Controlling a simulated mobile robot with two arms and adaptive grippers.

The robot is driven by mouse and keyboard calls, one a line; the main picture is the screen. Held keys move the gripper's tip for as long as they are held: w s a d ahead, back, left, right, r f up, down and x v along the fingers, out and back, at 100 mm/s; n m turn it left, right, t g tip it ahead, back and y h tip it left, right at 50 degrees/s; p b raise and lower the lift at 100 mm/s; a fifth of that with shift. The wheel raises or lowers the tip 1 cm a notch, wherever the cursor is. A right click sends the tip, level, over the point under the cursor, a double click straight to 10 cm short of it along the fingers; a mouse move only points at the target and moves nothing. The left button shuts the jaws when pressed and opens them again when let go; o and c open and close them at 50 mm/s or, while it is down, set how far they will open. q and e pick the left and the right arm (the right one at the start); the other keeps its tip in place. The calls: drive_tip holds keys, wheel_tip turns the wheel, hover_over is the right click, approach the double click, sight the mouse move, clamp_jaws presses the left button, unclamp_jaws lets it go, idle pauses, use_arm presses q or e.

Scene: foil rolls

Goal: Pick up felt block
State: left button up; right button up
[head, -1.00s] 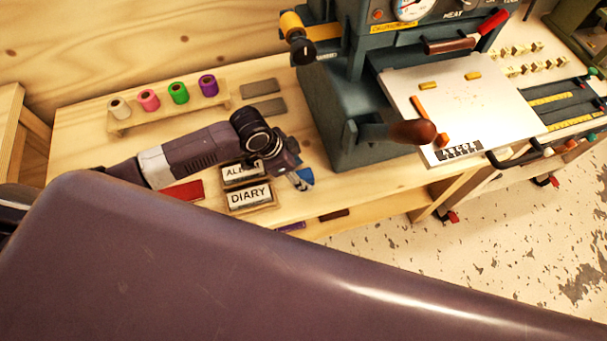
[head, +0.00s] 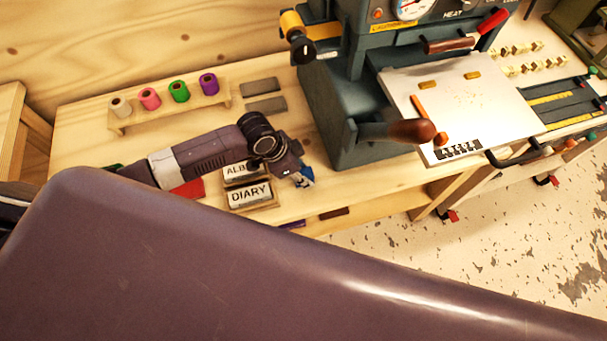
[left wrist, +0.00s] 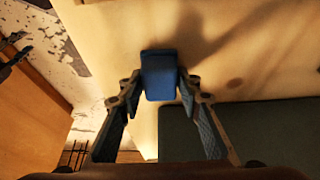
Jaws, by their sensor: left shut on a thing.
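The blue felt block (left wrist: 158,76) is between the fingertips of my left gripper (left wrist: 160,88) in the left wrist view. The gripper is shut on it, one finger on each side. In the head view my left gripper (head: 299,179) is over the bench front, just right of the label boxes, and a little of the blue block (head: 306,170) shows there. I cannot tell whether the block still touches the bench. My right gripper is not in view.
The dark green press (head: 345,130) stands close to the right, its brown-knobbed handle (head: 410,131) reaching forward. The DIARY box (head: 250,194) is close to the left. Foil rolls stand on a wooden rack (head: 215,103) behind. Two grey plates (head: 265,105) lie on the bench.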

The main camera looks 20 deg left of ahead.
sight(304, 173)
use_arm(q)
drive_tip(key=shift+r, duration=0.3)
wheel_tip(304, 173, up, 20)
drive_tip(key=b, duration=0.1)
drive_tip(key=shift+f+b, duration=0.25)
drive_tip(key=shift+b, duration=0.05)
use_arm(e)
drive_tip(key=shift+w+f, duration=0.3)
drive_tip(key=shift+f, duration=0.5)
